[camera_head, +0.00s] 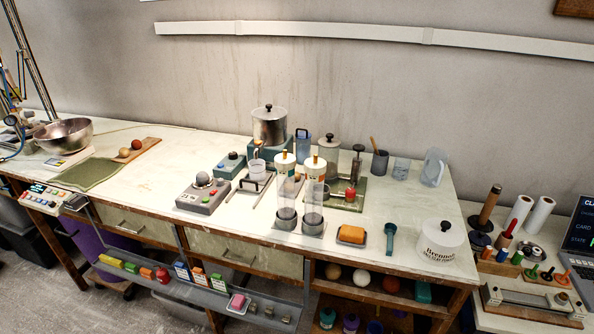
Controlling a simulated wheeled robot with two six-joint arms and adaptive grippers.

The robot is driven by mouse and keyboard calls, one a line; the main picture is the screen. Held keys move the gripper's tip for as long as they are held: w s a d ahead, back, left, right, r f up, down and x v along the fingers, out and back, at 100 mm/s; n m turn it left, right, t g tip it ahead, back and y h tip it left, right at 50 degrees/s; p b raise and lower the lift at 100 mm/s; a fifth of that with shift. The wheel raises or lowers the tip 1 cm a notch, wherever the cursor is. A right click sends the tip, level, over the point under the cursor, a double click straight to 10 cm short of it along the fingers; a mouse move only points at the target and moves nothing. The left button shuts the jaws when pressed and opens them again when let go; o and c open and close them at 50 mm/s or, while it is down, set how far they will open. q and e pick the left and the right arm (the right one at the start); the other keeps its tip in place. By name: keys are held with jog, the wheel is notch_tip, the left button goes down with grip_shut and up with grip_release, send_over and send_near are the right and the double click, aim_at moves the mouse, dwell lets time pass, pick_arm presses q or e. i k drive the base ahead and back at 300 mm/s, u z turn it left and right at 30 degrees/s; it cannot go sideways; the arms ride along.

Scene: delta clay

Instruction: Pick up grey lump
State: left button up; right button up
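A round grey lump (202,178) sits on top of a grey box-shaped device (205,196) with a small red spot, near the front edge of the bench, left of the middle. Small greyish pieces (268,311) also lie in a row on the low front shelf, right of a pink block (238,302) on a pale dish. They are too small to tell what they are. Neither of my grippers shows in the head view.
Clear cylinders (312,208) stand right of the device. A metal pot (269,126) stands behind. An orange block on a dish (351,235) and a white lidded tub (441,241) are further right. A steel bowl (64,135) is far left. Bench around the green mat (92,173) is mostly clear.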

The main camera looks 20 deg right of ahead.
aim_at(202, 177)
jog(key=z, duration=0.35)
jog(key=i, duration=1)
jog(key=z, duration=0.05)
